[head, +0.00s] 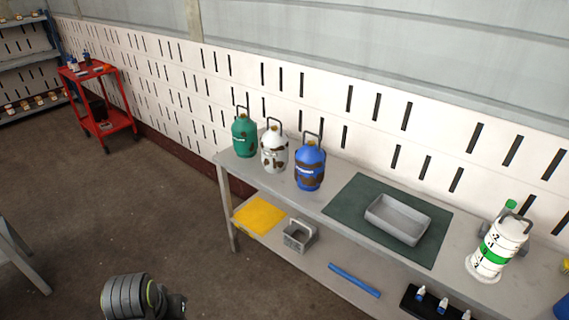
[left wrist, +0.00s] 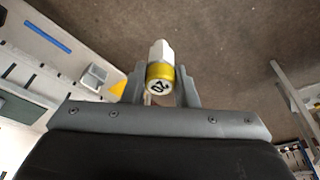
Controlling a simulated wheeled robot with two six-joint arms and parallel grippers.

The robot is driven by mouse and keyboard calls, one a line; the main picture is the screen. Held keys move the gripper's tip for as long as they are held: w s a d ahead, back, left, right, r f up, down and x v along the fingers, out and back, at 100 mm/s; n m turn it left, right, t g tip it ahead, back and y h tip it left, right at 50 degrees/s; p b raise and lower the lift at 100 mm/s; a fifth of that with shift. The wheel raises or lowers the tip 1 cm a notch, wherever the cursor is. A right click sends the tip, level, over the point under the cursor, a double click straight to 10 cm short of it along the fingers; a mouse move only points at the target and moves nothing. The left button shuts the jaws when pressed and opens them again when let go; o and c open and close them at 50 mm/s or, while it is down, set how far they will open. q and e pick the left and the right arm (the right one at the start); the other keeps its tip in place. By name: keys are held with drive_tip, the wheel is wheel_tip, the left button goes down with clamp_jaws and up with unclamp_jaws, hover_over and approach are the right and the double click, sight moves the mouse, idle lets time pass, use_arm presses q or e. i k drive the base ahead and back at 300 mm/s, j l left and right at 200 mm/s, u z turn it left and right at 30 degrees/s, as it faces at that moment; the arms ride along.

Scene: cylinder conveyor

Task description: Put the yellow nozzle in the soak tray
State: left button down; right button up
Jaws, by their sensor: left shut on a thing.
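The yellow nozzle (left wrist: 160,74), with a yellow band, a white body and a dark mark on its end face, is between the fingers of my left gripper (left wrist: 160,84) in the left wrist view. The gripper is shut on it and holds it above the floor. In the head view only part of my left arm shows at the bottom left; the gripper and nozzle are out of that view. The grey soak tray (head: 398,219) sits empty on a dark green mat (head: 350,198) on the workbench. My right gripper is not in view.
Green (head: 244,137), white (head: 274,150) and blue (head: 310,167) cylinders stand left of the mat on the workbench (head: 300,200). A white cylinder with a green band (head: 499,246) stands right. The lower shelf holds a grey caddy (head: 299,235) and a blue bar (head: 354,279).

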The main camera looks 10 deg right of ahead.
sight(396, 222)
drive_tip(key=l+z, duration=0.45)
drive_tip(key=i+l+z, duration=0.15)
drive_tip(key=z, duration=0.25)
drive_tip(key=i+l+z, duration=0.15)
drive_tip(key=l+z, duration=0.3)
drive_tip(key=i+l+z, duration=0.1)
drive_tip(key=i+l, duration=0.25)
drive_tip(key=l, duration=0.1)
